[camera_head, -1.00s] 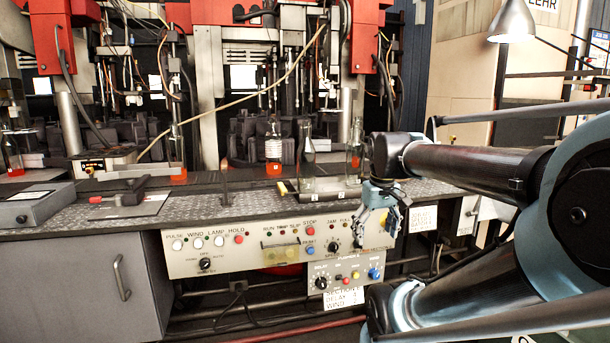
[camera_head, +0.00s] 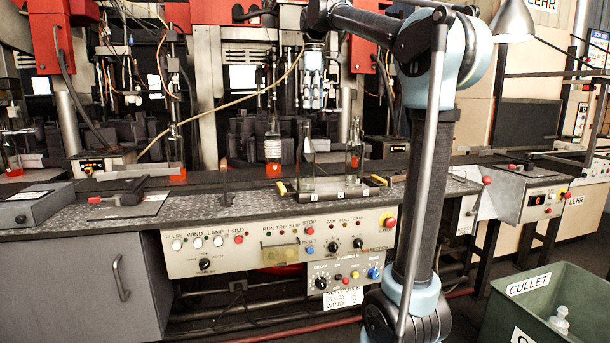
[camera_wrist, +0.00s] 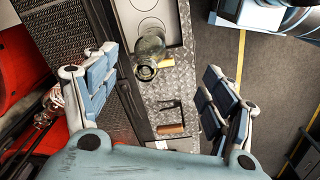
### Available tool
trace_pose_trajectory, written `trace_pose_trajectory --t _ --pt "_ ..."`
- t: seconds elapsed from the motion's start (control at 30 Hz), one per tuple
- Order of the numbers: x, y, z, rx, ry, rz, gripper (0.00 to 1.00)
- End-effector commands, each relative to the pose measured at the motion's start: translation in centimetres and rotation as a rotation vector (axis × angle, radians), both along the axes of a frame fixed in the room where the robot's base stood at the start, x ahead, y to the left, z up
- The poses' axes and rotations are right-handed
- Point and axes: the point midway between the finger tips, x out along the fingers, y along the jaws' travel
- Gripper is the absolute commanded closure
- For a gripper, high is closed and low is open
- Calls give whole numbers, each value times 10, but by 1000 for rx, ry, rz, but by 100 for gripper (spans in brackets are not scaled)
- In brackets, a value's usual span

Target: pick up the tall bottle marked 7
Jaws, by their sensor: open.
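A tall clear bottle (camera_head: 308,155) with a narrow neck stands upright on a stand (camera_head: 325,192) at the front of the bench; I cannot read a 7 on it. A second bottle (camera_head: 354,150) stands to its right and farther back. My gripper (camera_head: 313,104) points down above the tall bottle, apart from it. In the wrist view, my gripper (camera_wrist: 160,65) is open and empty. A clear bottle (camera_wrist: 149,55) shows from above between the fingers, well below them; it appears to be the tall one.
A bottle with white bands (camera_head: 273,145) stands farther back to the left. Red machine frames with hoses rise behind the bench. A control panel (camera_head: 270,243) fronts the bench. A green cullet bin (camera_head: 545,300) is at the lower right. A hammer-like tool (camera_head: 130,192) lies at left.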

Motion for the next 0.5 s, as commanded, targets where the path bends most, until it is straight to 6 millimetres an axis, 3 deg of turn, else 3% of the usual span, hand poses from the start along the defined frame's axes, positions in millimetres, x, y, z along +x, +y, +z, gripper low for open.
trace_pose_trajectory --t 0.1,0.27,0.5 --pt "11 17 15 -5 10 80 23" --pt "17 28 24 -7 16 136 23" --pt "18 30 -1 -8 17 145 23"
